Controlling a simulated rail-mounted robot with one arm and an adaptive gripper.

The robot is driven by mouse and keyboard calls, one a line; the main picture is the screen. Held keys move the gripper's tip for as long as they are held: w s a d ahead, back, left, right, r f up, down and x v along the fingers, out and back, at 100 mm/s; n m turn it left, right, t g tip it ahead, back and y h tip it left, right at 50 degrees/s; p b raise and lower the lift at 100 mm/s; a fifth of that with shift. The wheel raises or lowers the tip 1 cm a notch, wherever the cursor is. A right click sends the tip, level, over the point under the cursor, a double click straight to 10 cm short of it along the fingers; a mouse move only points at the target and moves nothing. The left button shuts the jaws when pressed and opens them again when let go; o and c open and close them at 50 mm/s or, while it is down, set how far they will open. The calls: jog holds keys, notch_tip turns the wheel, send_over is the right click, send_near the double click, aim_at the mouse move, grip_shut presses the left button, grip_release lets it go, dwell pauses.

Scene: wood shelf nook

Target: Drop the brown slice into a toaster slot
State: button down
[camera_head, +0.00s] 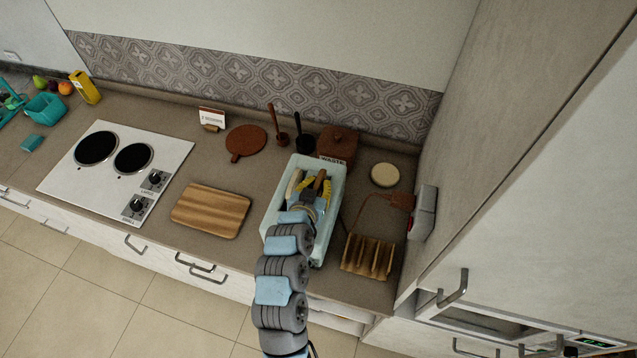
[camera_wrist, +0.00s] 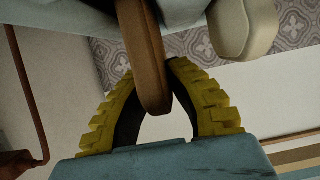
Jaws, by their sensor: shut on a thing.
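The pale blue toaster (camera_head: 272,222) stands on the counter in the head view, with my arm reaching over it and hiding much of its top. My gripper (camera_head: 318,187) is over the toaster, its yellow ridged fingers shut on the brown slice (camera_head: 321,180). In the wrist view, the brown slice (camera_wrist: 145,50) stands edge-on between the fingertips (camera_wrist: 150,85). Its far end reaches up to pale blue surfaces at the top of that view. A cream slice (camera_wrist: 243,28) is beside it there. I cannot tell whether the brown slice is inside a slot.
A wooden rack (camera_head: 368,257) stands right of the toaster, and a brown waste box (camera_head: 337,144) behind it. A cutting board (camera_head: 211,211) and a hob (camera_head: 115,170) are to the left. A round cream object (camera_head: 384,175) lies at the back right, near the tall cabinet (camera_head: 500,150).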

jog(key=shift+f, duration=0.15)
jog(key=c, duration=1.1)
grip_release()
jog(key=shift+r+p, duration=1.1)
jog(key=shift+r, duration=2.95)
jog(key=shift+w+a, duration=0.1)
